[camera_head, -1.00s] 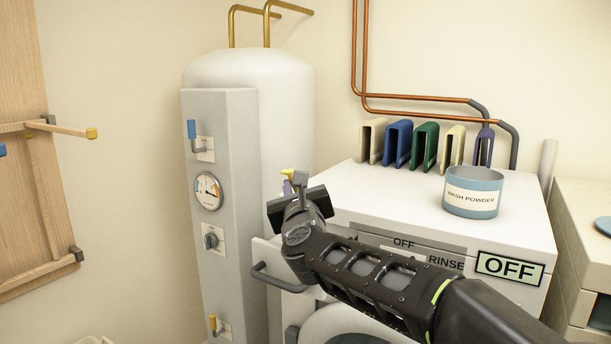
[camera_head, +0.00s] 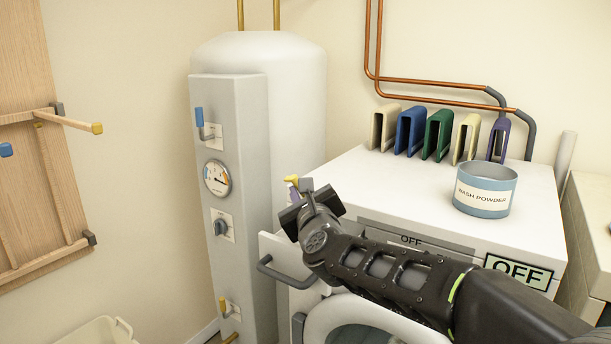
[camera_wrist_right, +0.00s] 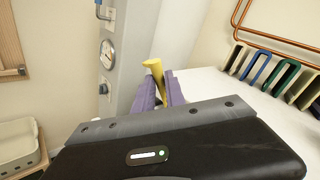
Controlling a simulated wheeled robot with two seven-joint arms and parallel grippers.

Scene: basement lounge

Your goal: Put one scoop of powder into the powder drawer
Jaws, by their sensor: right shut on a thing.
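My right gripper (camera_head: 297,188) reaches in from the right in the head view, in front of the washing machine (camera_head: 349,176). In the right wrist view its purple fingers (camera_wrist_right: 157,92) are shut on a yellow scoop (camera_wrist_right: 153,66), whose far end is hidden. The powder drawer (camera_head: 272,243) sticks out of the machine's upper left front, with a grey handle, below my gripper. Its inside is hidden from both views. The blue-grey wash powder tub (camera_head: 486,212) stands upright on the machine top, right of my gripper. My left gripper is not in view.
A white boiler (camera_head: 262,95) with a front panel of gauge and knobs stands close left of the drawer. Several coloured holders (camera_head: 411,128) line the machine's back edge under copper pipes (camera_head: 440,100). A wooden rack (camera_head: 40,160) hangs at the left, above a pale basket (camera_head: 95,334).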

